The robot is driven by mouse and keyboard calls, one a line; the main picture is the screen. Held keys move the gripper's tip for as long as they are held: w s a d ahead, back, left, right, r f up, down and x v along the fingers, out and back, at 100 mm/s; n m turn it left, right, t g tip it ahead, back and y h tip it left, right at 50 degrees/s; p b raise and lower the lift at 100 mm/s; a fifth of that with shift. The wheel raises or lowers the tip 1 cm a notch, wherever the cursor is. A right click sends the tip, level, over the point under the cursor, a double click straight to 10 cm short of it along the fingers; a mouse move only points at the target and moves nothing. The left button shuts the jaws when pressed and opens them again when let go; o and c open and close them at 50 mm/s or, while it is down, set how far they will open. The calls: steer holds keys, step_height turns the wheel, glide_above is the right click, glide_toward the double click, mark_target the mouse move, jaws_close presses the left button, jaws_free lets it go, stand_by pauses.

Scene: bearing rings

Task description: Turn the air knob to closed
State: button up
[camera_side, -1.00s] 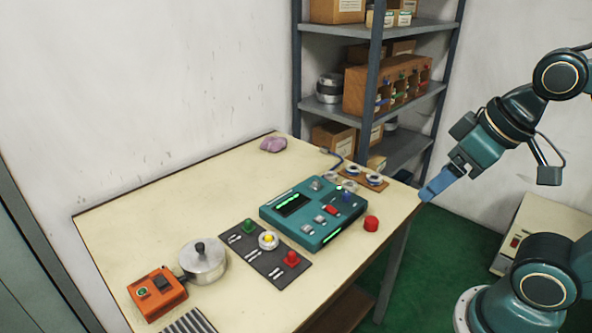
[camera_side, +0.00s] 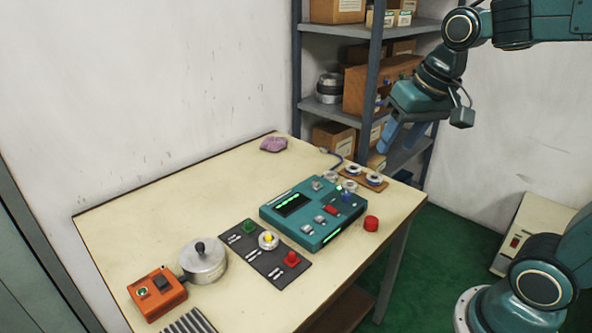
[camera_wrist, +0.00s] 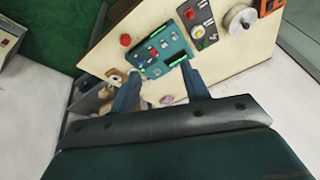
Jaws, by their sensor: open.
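A teal control box (camera_side: 283,222) with a screen and several small knobs and buttons sits on the table, a blue knob (camera_side: 346,196) among them. A dark panel (camera_side: 262,258) beside it carries a green knob (camera_side: 249,226), a yellow knob (camera_side: 268,238) on a pale disc and a red knob (camera_side: 291,258). No label is readable, so I cannot tell which is the air knob. My gripper (camera_side: 396,147) is open and empty, above and behind the table's right end, apart from everything. In the wrist view its fingers (camera_wrist: 160,72) point toward the teal box (camera_wrist: 158,50).
A metal pot (camera_side: 203,262) and an orange box (camera_side: 156,293) stand at the front left. A loose red cap (camera_side: 371,223) lies right of the teal box. A wooden board with rings (camera_side: 375,180) is behind it. A shelf rack (camera_side: 372,90) stands behind the table.

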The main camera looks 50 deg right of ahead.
steer(key=w+d+f+m+g, duration=0.1)
steer(key=w+d+f+m, duration=0.2)
steer(key=w, duration=0.4)
steer(key=m+g, duration=0.3)
steer(key=m, duration=0.5)
glide_above(347, 193)
step_height(347, 193, down, 14)
steer(key=shift+s+r, duration=0.1)
steer(key=shift+s, duration=0.15)
steer(key=f, duration=1.3)
steer(key=shift+w+a+f, duration=0.1)
steer(key=shift+w+f, duration=0.1)
steer(key=shift+f, duration=0.15)
steer(key=c, duration=1)
